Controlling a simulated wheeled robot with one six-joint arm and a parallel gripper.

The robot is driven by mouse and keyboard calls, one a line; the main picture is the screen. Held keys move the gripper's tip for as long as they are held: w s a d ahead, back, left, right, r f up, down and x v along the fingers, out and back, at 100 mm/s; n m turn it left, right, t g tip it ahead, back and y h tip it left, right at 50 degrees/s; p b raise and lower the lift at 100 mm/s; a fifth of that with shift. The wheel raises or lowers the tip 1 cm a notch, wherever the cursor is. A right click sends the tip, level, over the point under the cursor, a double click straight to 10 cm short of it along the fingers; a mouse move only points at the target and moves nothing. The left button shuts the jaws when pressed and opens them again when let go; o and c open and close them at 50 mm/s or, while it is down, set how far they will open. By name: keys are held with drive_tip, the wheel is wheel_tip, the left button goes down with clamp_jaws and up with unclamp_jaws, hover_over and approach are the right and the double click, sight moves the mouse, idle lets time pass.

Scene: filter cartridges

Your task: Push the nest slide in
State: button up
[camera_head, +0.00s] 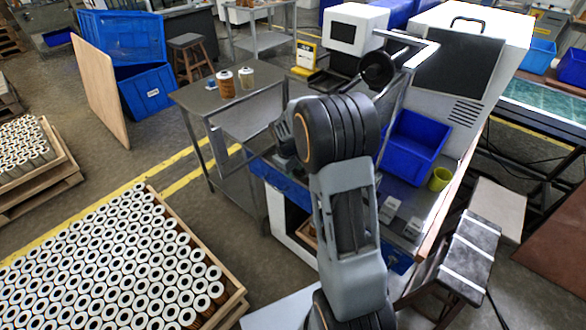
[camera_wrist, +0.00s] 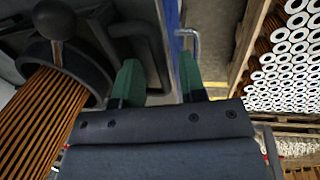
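In the wrist view, a brown pleated filter cartridge (camera_wrist: 42,118) sits in a dark round nest (camera_wrist: 92,72) at the left. A black ball knob (camera_wrist: 54,20) stands above it. My gripper (camera_wrist: 158,72) is open, with its two green fingers apart. A dark bent bar (camera_wrist: 142,30) lies by the left finger, and a pale bent metal rod (camera_wrist: 194,42) lies by the right finger. I cannot tell whether either finger touches them, or how far the slide is out. In the head view, my arm hides the gripper and the nest.
A pallet of several cartridges (camera_head: 110,265) stands at the lower left. A grey side table (camera_head: 205,97) holds two cartridges. Floor is clear between pallet and side table.

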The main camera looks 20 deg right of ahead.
clamp_jaws()
idle(0.5)
